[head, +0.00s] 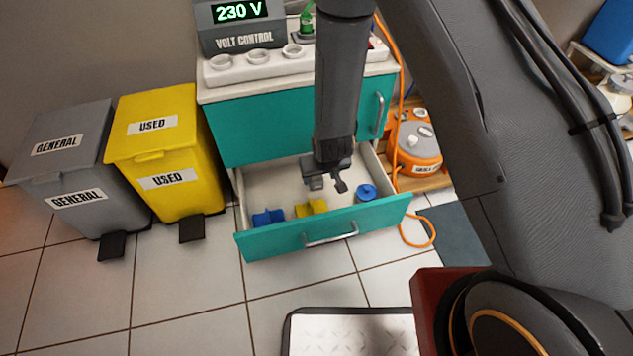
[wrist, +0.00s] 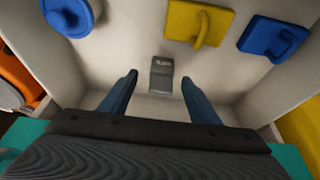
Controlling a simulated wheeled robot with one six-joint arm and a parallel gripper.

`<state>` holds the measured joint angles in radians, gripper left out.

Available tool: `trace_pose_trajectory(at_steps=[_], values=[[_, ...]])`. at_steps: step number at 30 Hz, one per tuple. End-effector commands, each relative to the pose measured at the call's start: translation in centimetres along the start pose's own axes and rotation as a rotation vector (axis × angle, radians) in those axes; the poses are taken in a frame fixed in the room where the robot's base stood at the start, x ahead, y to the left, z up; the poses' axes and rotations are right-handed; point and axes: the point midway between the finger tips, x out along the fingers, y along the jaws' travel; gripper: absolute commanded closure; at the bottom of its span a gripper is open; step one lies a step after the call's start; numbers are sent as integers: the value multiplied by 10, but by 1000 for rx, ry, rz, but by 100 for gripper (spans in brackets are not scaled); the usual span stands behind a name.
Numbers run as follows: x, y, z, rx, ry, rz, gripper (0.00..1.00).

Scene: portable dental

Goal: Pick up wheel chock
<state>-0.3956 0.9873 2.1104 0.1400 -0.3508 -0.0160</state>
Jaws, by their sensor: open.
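My gripper (head: 330,182) points down into an open teal drawer (head: 322,231) below the counter. In the wrist view its two fingers (wrist: 160,78) stand wide apart, with nothing gripped. A small dark grey block (wrist: 161,75) with a pale marking shows between the fingertips, against the pale drawer floor; I cannot tell the height gap. A yellow block with a handle (wrist: 199,22) lies beyond it, also seen in the head view (head: 311,207). None is labelled legibly, so I cannot tell for certain which is the wheel chock.
The drawer also holds a blue handled piece (head: 268,217) and a round blue piece (head: 366,193). The drawer walls stand close around. A yellow bin (head: 165,145) and a grey bin (head: 65,160) stand left. An orange unit (head: 416,143) with a cable is right.

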Motion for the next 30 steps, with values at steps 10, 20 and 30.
trace_pose_trajectory(at_steps=[10,20,30], values=[[30,-3,-8,0,0,0,44],[52,-4,-8,0,-1,0,44],[52,-4,-8,0,-2,0,78]])
